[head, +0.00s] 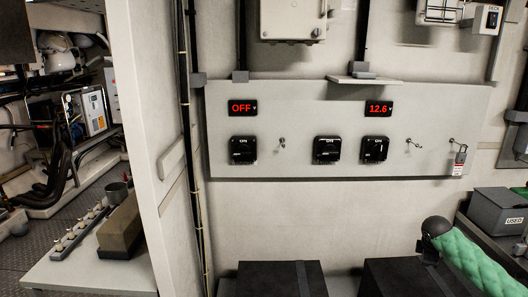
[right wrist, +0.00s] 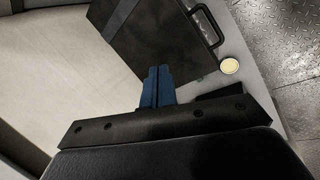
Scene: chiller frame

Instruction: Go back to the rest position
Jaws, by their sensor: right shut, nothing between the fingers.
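My right gripper (right wrist: 157,88) shows in the right wrist view, its two blue fingers together with nothing between them. Behind the fingertips is a black case (right wrist: 165,40) with a handle and a grey-blue strap; I cannot tell whether the fingers touch it. Neither gripper shows in the head view, and my left gripper is in no frame.
A wall panel (head: 300,110) carries displays reading "OFF" (head: 242,107) and "12.6" (head: 378,107), black breakers (head: 243,150) and a padlock (head: 460,158). Dark cases (head: 280,280) stand below. A grey "USED" box (head: 497,212) is right, a bench (head: 80,275) left.

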